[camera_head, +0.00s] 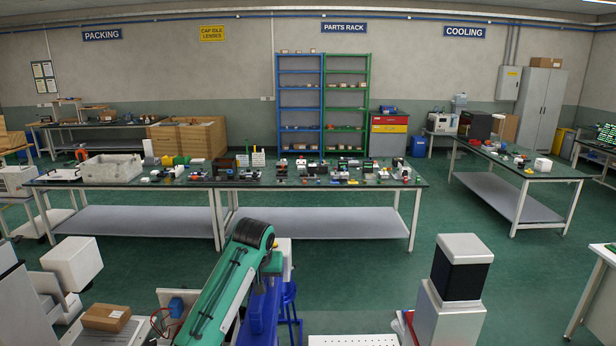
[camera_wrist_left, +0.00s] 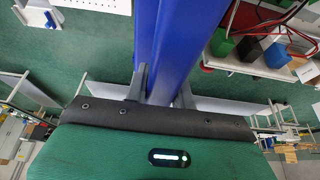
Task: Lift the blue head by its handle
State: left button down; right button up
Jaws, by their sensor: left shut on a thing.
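The blue head (camera_head: 264,312) stands low in the middle of the head view, just right of my green left forearm, which hides part of it. In the left wrist view the blue head (camera_wrist_left: 168,45) is a long blue bar running up from the jaws. My left gripper (camera_wrist_left: 163,77) is shut on it, with one grey finger on each side. The fingers' exact contact and the handle's shape are hidden by the wrist's dark edge. In the head view the forearm covers most of the left gripper. My right gripper is in neither view.
A long green-topped table (camera_head: 250,183) with many small parts and a grey bin (camera_head: 112,168) stands ahead. A cardboard box (camera_head: 106,317) is at lower left. A white perforated panel (camera_head: 352,340) lies at the bottom. Green floor (camera_head: 370,270) lies open beyond it.

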pick_arm(q)
jog(key=shift+w+r, duration=0.2)
jog(key=shift+r, duration=0.15)
jog(key=shift+r, duration=4.1)
